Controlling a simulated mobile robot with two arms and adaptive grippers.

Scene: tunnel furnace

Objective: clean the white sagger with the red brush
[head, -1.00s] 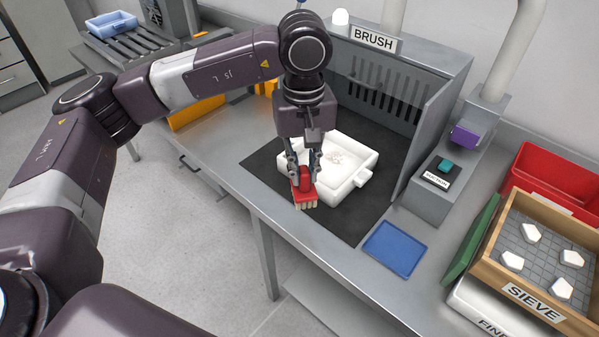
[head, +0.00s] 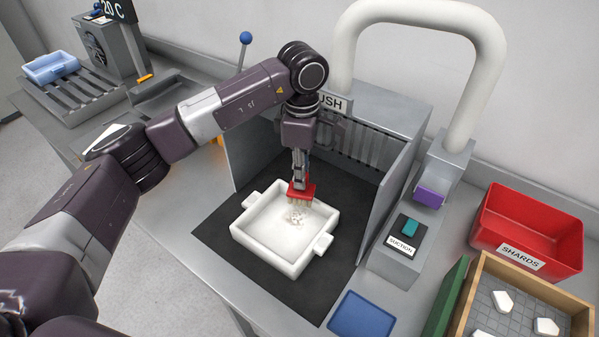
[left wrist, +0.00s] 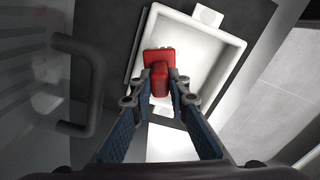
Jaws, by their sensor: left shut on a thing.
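The white sagger (head: 257,250) sits on the black mat in the brush booth, with a patch of pale crumbs (head: 296,216) on its floor toward the back right. My left gripper (head: 299,178) is shut on the red brush (head: 301,190) and holds it bristles down over the back right part of the sagger. I cannot tell whether the bristles touch the floor. In the left wrist view the red brush (left wrist: 160,72) is between the fingers, and the sagger (left wrist: 238,50) lies beyond it. My right gripper is not in view.
The booth's grey side wall (head: 388,195) stands close to the right of the sagger.

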